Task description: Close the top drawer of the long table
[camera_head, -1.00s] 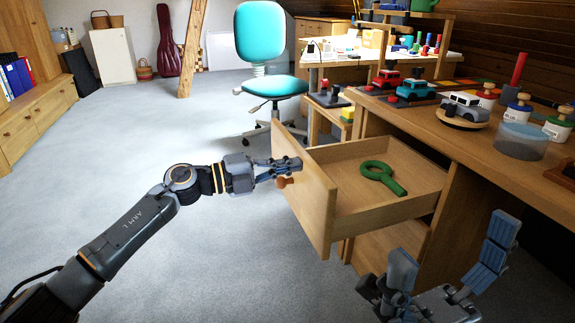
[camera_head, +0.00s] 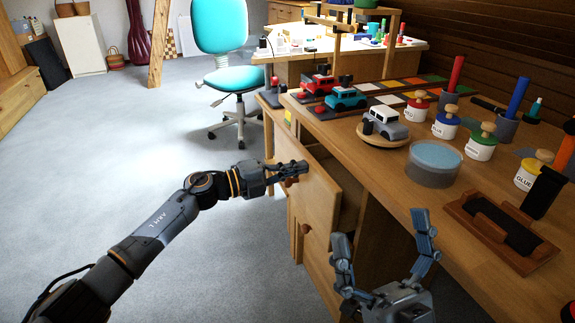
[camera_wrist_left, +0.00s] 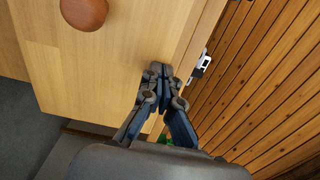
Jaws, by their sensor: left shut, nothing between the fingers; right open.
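The top drawer (camera_head: 321,200) of the long table (camera_head: 395,158) stands partly open, with a dark gap behind its front panel. Its round wooden knob (camera_head: 291,182) is partly hidden by my left gripper in the head view; the knob (camera_wrist_left: 85,12) shows clearly in the left wrist view. My left gripper (camera_head: 304,166) is shut and empty, its fingertips at the upper part of the drawer front (camera_wrist_left: 75,65), apparently against it. My right gripper (camera_head: 382,238) is open and empty in front of the table, near the bottom of the head view. The drawer's inside is mostly hidden.
A lower drawer (camera_head: 318,265) sits beneath. A teal chair (camera_head: 232,80) stands behind. The floor at left is clear.

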